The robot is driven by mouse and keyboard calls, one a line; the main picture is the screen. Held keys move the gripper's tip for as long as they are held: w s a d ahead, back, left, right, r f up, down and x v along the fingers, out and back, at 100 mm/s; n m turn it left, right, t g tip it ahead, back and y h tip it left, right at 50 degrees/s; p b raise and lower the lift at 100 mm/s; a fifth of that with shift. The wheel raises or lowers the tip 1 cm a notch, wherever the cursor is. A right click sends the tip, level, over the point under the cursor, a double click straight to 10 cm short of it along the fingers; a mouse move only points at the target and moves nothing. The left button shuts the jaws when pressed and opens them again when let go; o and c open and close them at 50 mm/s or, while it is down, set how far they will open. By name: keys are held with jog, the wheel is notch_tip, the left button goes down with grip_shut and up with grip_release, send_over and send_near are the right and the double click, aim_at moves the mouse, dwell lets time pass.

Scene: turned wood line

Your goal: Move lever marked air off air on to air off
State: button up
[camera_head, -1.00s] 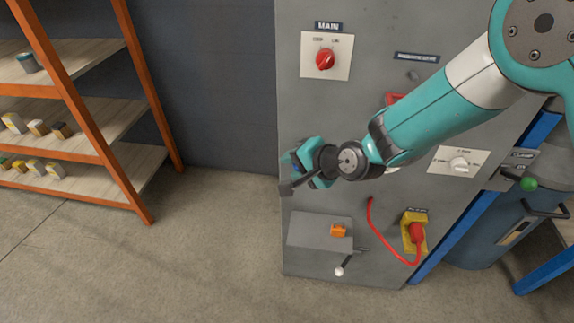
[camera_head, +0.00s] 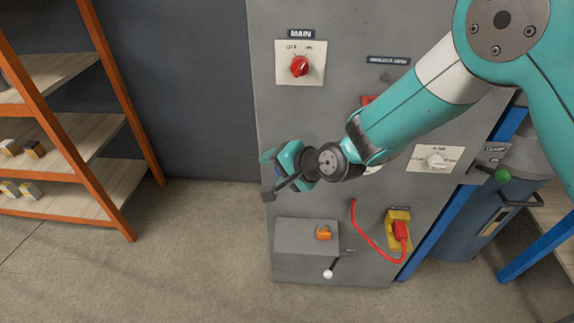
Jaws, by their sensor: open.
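A short lever with a white ball knob (camera_head: 328,273) sticks out low on the grey cabinet (camera_head: 300,265), below a grey box (camera_head: 296,238). A tiny label beside it is too small to read, so I cannot confirm it is the air lever. Another lever with a green ball knob (camera_head: 502,176) stands at the right edge under a plate that seems to read CLAMP. My gripper (camera_head: 272,191) is open and empty near the cabinet's left edge, above and left of the white-knobbed lever and apart from it. My arm hides part of the cabinet's middle.
An orange-framed shelf (camera_head: 108,110) stands left. Floor between is clear.

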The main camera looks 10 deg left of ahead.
jog(key=b+v, duration=0.1)
jog(key=v, duration=1.6)
jog(key=shift+d+r, duration=0.1)
jog(key=s+d+r+n+g+h+p, duration=0.2)
jog(key=s+d+r+n, duration=0.3)
jog(key=s+d+r, duration=0.1)
jog(key=s+d+r+n+g+h+p, duration=0.2)
jog(key=s+d+r+n, duration=0.3)
jog(key=s+d, duration=0.4)
jog(key=shift+s+d+r+n+h, duration=0.4)
jog(key=shift+s+r+h, duration=0.35)
jog(key=shift+s, duration=0.35)
